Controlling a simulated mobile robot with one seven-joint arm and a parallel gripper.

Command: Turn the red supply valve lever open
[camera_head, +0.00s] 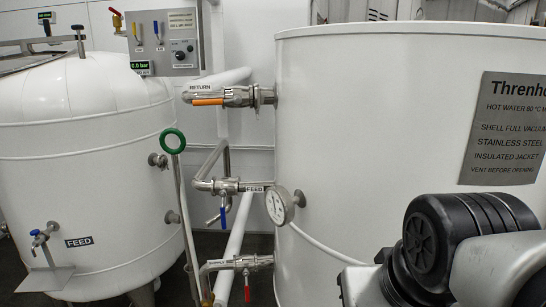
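The red lever (247,289) hangs straight down at the bottom of the view. It sits on a steel valve (244,264) on the low pipe beside the large white tank. The lever points across the pipe's run. Part of my own arm, black and white, fills the lower right corner in front of the tank. My gripper is not in view, and nothing touches the lever.
An orange-handled RETURN valve (208,101) and a blue-handled FEED valve (223,217) sit above on the large tank (350,130). A round gauge (280,205) protrudes nearby. A green ring-topped rod (172,141) stands left of the pipes. Another red lever (115,12) is by the control panel (165,42).

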